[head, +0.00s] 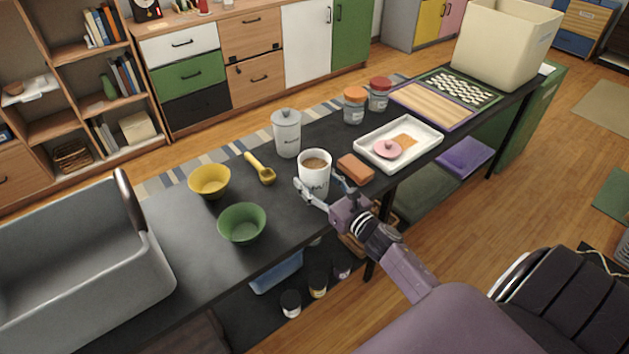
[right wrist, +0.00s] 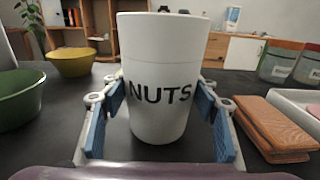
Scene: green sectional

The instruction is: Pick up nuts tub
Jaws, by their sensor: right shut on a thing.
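The nuts tub (head: 314,180) is a white, open-topped cup shape with brown contents, upright on the dark table. In the right wrist view the tub (right wrist: 160,80) fills the middle, with the word NUTS facing the camera. My right gripper (head: 326,190) reaches in from the lower right and is shut on the tub. In the right wrist view the gripper's blue finger pads (right wrist: 165,112) are on either side of the tub. My left gripper is not in the head view.
A brown block (head: 355,168) lies close right of the tub. A white tray (head: 428,147) is to the right. A grey bin (head: 160,275) stands at left.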

